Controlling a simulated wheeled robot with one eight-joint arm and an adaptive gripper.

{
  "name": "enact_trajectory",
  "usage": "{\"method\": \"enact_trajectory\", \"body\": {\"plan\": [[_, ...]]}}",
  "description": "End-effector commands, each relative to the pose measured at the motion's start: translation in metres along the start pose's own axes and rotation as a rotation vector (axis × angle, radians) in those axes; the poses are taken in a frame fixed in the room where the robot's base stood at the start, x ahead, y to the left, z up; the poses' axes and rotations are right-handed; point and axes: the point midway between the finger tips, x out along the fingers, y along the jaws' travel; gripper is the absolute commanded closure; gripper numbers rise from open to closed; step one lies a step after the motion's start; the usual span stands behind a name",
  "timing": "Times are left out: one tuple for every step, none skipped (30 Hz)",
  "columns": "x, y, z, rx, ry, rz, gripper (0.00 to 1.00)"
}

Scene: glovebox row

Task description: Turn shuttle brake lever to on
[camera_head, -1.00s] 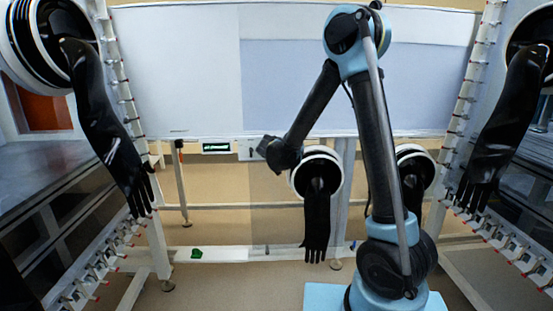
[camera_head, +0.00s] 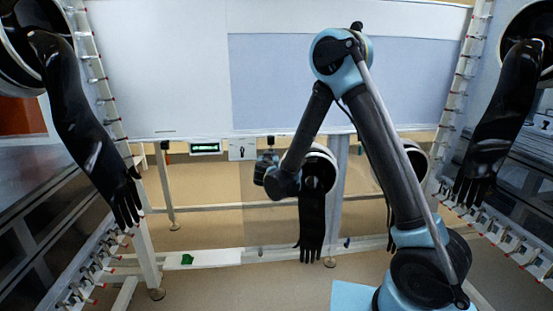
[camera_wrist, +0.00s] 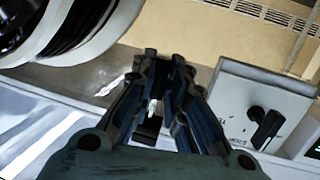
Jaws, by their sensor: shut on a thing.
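My gripper (camera_head: 266,160) is in front of the lower edge of the white panel. In the wrist view its fingers (camera_wrist: 165,80) are close together, with a short metal stem and a dark handle (camera_wrist: 148,130) between them. A small dark piece (camera_head: 270,141) shows just above the gripper in the head view. A pale box (camera_head: 242,150) with a black lever (camera_wrist: 266,128) is to the gripper's left in the head view; the gripper is apart from that lever. No label is readable, so I cannot tell which is the shuttle brake lever.
A green-lit display (camera_head: 205,148) is left of the box. A black glove (camera_head: 312,220) hangs from a round port close to my gripper's right. More gloves hang left (camera_head: 90,130) and right (camera_head: 500,120). Open floor lies below.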

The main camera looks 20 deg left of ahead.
Motion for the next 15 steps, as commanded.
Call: {"method": "enact_trajectory", "body": {"plan": [[0.0004, 0.0002, 0.0009, 0.003, -0.001, 0.001, 1.00], [0.0003, 0.0000, 0.0009, 0.003, -0.001, 0.001, 1.00], [0.0003, -0.0001, 0.0009, 0.003, 0.000, 0.001, 1.00], [0.0003, -0.0002, 0.0009, 0.002, 0.000, 0.001, 1.00], [0.0003, -0.0002, 0.0009, 0.002, 0.000, 0.001, 1.00], [0.0003, -0.0002, 0.0009, 0.002, 0.000, 0.001, 1.00], [0.0003, -0.0003, 0.0008, 0.002, 0.000, 0.001, 1.00], [0.0003, -0.0003, 0.0008, 0.002, -0.001, 0.001, 1.00], [0.0003, -0.0004, 0.0008, 0.002, -0.001, 0.001, 1.00], [0.0003, -0.0005, 0.0008, 0.002, -0.001, 0.001, 1.00], [0.0003, -0.0005, 0.0008, 0.002, -0.001, 0.001, 0.82], [0.0002, -0.0007, 0.0008, 0.002, 0.000, 0.001, 0.73], [0.0001, -0.0009, 0.0007, 0.001, 0.000, 0.001, 0.66], [0.0000, -0.0011, 0.0006, 0.001, 0.000, 0.000, 0.66], [-0.0002, -0.0012, 0.0005, 0.001, 0.000, 0.000, 0.66]]}}
